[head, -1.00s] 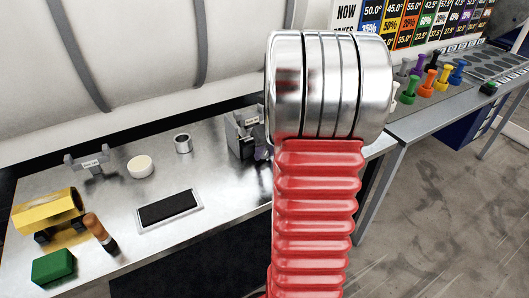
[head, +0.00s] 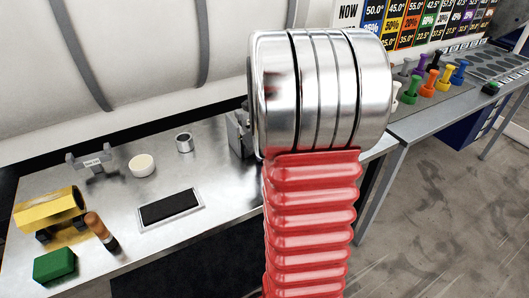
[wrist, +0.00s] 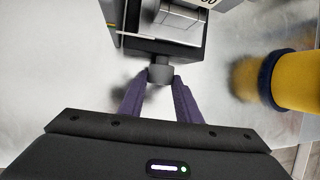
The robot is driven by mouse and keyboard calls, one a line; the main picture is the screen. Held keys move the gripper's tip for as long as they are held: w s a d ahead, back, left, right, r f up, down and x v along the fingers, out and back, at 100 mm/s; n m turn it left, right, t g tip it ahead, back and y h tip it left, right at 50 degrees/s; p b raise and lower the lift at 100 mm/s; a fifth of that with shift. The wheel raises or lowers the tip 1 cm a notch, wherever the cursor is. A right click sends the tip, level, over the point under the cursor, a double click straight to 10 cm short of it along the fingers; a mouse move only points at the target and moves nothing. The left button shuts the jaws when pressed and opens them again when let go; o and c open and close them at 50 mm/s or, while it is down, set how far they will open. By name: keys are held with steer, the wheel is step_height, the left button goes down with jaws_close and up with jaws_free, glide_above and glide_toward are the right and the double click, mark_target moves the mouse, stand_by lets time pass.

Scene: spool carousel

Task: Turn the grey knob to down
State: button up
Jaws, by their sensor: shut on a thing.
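The grey knob (wrist: 160,73) sticks out of the front of a dark box-shaped device (wrist: 165,48) in the wrist view. My gripper (wrist: 160,84) has its two purple fingers on either side of the knob, shut on it. Which way the knob is turned cannot be told. In the head view my arm hides the gripper and the knob; only the left edge of the grey device (head: 237,133) shows beside the arm.
A blurred yellow cylinder with a dark blue band (wrist: 268,80) is close on the right in the wrist view. On the metal bench stand a grey holder (head: 92,163), white disc (head: 142,165), metal ring (head: 184,142), black pad (head: 170,207), yellow roll (head: 47,212) and green block (head: 55,265).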

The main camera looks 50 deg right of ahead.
steer(key=shift+s+f, duration=0.1)
steer(key=o, duration=1.1)
steer(key=shift+c, duration=0.2)
steer(key=v, duration=1.4)
